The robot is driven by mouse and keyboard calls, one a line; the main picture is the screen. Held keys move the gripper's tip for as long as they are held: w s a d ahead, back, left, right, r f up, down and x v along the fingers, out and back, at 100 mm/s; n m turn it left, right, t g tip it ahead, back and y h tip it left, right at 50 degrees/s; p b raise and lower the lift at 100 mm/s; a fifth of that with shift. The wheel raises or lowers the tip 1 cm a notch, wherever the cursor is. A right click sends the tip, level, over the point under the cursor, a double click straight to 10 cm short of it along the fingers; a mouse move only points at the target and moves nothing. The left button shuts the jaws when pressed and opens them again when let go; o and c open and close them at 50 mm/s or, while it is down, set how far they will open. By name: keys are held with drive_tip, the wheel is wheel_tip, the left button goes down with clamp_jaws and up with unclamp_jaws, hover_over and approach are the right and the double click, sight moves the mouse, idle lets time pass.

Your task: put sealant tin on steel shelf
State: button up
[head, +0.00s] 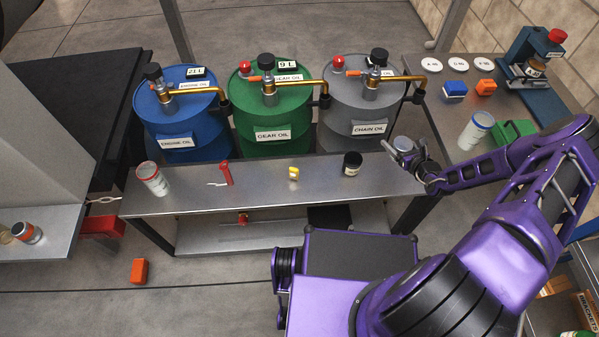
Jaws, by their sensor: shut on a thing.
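My gripper (405,152) is at the right end of the steel bench, shut on a small round tin with a grey top (403,142). I take this for the sealant tin; its label is not readable and my fingers hide part of it. The tin is close above the bench's right part; I cannot tell if it touches. A steel shelf (205,238) runs low under the bench, partly hidden by the bench top and my body. A small red-orange item (242,219) is by this shelf.
The steel bench top (262,193) carries a white red-rimmed can (153,178), a red tool (226,173), a yellow item (294,173) and a dark-lidded jar (352,163). Blue (178,120), green (272,115) and grey (358,105) drums stand behind. An orange block (139,271) lies on the floor.

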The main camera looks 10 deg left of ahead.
sight(387, 165)
drive_tip(key=shift+f+b, duration=1.1)
drive_tip(key=shift+f, duration=3.9)
drive_tip(key=shift+f, duration=0.2)
drive_tip(key=o, duration=1.4)
drive_tip(key=shift+o, duration=0.2)
drive_tip(key=shift+r, duration=0.1)
drive_tip(key=shift+r, duration=0.2)
drive_tip(key=p+v, duration=0.2)
drive_tip(key=v, duration=1)
drive_tip(key=shift+f, duration=0.1)
